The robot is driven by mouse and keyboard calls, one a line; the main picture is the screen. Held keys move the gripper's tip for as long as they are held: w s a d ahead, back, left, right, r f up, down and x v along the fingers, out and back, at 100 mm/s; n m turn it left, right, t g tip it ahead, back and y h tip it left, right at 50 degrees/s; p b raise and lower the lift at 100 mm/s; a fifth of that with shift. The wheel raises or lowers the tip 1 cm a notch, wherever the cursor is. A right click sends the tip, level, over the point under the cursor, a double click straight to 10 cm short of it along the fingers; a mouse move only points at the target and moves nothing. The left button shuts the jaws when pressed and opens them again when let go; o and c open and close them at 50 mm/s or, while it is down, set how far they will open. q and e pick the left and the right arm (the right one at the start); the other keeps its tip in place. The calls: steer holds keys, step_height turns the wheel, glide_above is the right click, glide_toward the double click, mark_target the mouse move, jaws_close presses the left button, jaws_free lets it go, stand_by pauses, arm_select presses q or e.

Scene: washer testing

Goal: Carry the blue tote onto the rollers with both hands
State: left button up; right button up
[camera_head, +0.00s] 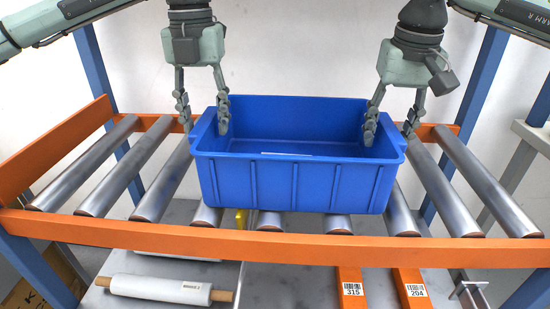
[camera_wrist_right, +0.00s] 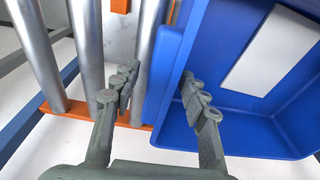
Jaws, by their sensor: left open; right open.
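The blue tote (camera_head: 290,185) is upright and level over the middle rollers (camera_head: 262,221) and looks to be resting on them. Its inside is empty but for a white patch on the floor, which shows in the right wrist view (camera_wrist_right: 270,50). My left gripper (camera_head: 204,124) is open, with one finger inside and one outside the tote's left wall. My right gripper (camera_head: 390,130) is open astride the right wall. In the right wrist view, the right gripper's fingers (camera_wrist_right: 159,80) stand apart on either side of the blue wall (camera_wrist_right: 172,85).
An orange rail (camera_head: 120,232) runs along the front of the rollers, with blue posts at the sides. Bare rollers lie left (camera_head: 92,170) and right (camera_head: 480,185) of the tote. A white roll (camera_head: 160,290) and two orange labelled bars (camera_head: 410,285) are below.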

steer(key=shift+r, duration=0.6)
arm_select(q)
step_height(320, 180, up, 12)
steer(key=shift+f, duration=0.15)
arm_select(e)
step_height(320, 180, up, 11)
steer(key=s, duration=0.2)
steer(key=shift+f, duration=0.15)
